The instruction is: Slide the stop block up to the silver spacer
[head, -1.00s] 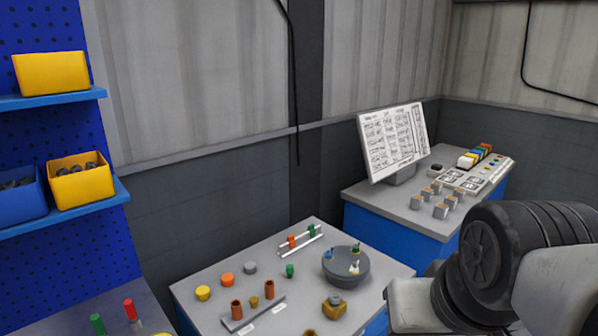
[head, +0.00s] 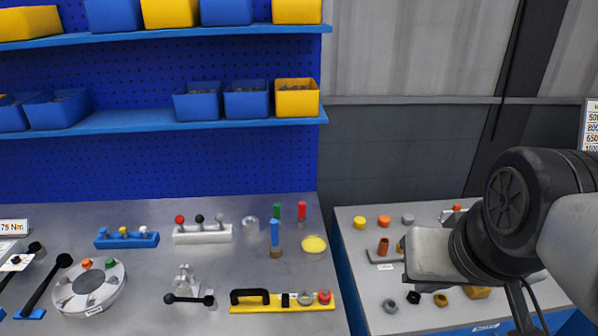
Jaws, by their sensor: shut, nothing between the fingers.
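A yellow bar (head: 262,307) lies near the front right of the grey bench. It carries a black handle (head: 250,296) at its left, a small dark block (head: 285,299), a silver ring-like piece (head: 305,298) and a red-topped piece (head: 324,297) at its right end. The dark block may be the stop block and the silver piece the spacer; I cannot tell for sure. A small gap shows between these two. My arm fills the right side of the view, and my gripper's fingers do not show.
Left of the bar stand a small clear fixture with a black lever (head: 189,298) and a round grey disc (head: 90,290). Blue and white holders (head: 202,234) stand behind. A second table (head: 350,285) with small parts is at the right, partly behind my arm.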

